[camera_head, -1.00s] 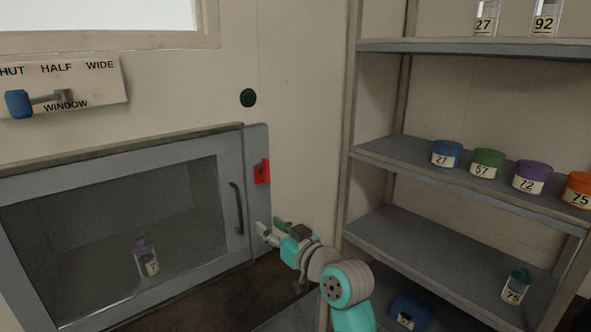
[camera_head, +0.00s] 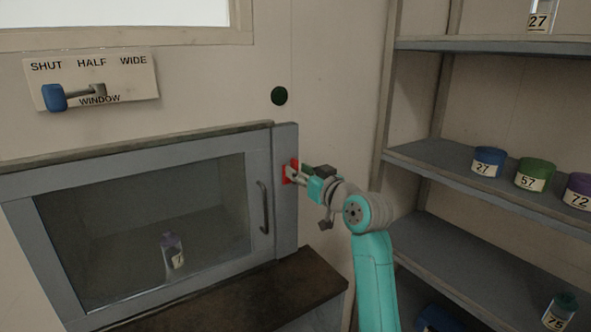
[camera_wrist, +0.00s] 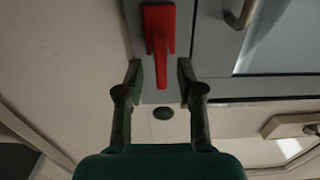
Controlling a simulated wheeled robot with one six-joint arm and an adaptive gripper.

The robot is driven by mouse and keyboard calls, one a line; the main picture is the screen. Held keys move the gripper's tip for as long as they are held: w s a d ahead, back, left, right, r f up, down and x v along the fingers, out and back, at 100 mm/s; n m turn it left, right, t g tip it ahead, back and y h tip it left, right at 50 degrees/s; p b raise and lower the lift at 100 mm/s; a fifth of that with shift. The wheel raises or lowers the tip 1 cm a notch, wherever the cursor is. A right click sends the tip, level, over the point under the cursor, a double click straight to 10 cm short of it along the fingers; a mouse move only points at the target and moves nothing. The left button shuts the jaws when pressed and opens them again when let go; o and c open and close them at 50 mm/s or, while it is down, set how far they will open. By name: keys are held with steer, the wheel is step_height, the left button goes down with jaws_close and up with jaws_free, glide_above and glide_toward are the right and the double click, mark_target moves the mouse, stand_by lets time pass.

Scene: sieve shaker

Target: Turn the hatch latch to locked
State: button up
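The red hatch latch (camera_head: 286,173) is on the grey frame at the right edge of the closed hatch (camera_head: 262,172). My gripper (camera_head: 297,174) is right at it and partly hides it in the head view. In the wrist view, the latch (camera_wrist: 159,20) shows a red plate with a lever pointing down the picture. My open gripper (camera_wrist: 159,68) has one finger on each side of the lever's free end, with gaps visible on both sides. I cannot tell how deep the fingers reach around it.
The hatch handle (camera_head: 264,207) is just left of the latch. A bottle with a purple top (camera_head: 172,254) stands behind the glass. A green round knob (camera_head: 279,96) is above the latch. Shelves with jars (camera_head: 488,161) stand to the right. A brown ledge (camera_head: 260,300) runs below.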

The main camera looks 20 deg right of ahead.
steer(key=shift+x, duration=1.35)
steer(key=shift+c, duration=0.2)
jaws_close()
